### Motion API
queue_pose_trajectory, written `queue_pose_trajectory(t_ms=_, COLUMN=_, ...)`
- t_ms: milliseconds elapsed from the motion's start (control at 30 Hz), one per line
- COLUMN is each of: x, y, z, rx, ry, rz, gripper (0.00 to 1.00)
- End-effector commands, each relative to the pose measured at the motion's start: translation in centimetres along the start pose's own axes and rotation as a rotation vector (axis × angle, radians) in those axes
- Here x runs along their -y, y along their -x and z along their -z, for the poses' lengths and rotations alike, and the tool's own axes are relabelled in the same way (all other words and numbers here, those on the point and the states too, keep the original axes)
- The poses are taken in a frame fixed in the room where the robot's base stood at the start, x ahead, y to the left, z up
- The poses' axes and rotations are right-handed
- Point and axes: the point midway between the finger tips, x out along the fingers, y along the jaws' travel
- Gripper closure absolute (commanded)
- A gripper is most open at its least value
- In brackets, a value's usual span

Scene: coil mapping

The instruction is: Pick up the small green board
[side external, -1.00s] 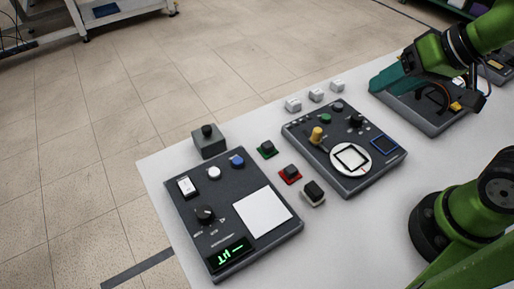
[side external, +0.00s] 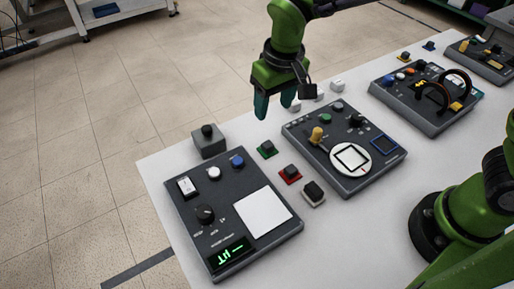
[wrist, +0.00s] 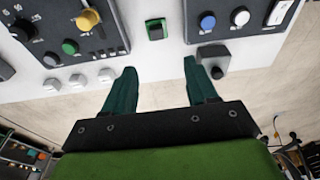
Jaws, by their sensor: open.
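The small green board (side external: 267,150) lies on the white table between two dark panels and carries a dark block on top. It also shows in the wrist view (wrist: 156,29), at the top and beyond my fingertips. My gripper (side external: 276,108) is open and empty, with its teal fingers pointing down. It hangs above the table's back edge, behind and above the green board. In the wrist view my gripper's two fingertips (wrist: 160,66) are spread apart, with the board centred between and ahead of them.
A grey box with a black knob (side external: 208,141) stands left of the board. A red board (side external: 290,174) and a dark rocker piece (side external: 313,193) lie in front. Small white blocks (side external: 337,86) sit behind the middle panel (side external: 345,180). The left panel (side external: 285,240) has a display.

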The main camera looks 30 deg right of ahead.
Motion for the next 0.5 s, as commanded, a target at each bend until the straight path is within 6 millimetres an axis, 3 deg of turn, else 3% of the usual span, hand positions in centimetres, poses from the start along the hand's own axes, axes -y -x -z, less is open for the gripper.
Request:
queue_pose_trajectory(t_ms=300, x=-0.2, y=-7.0, z=-0.1, rx=0.005, ry=-0.001, rz=-0.003, gripper=0.43)
queue_pose_trajectory(t_ms=500, x=-0.1, y=-9.1, z=-0.1, rx=0.002, ry=-0.002, rz=0.0, gripper=0.43)
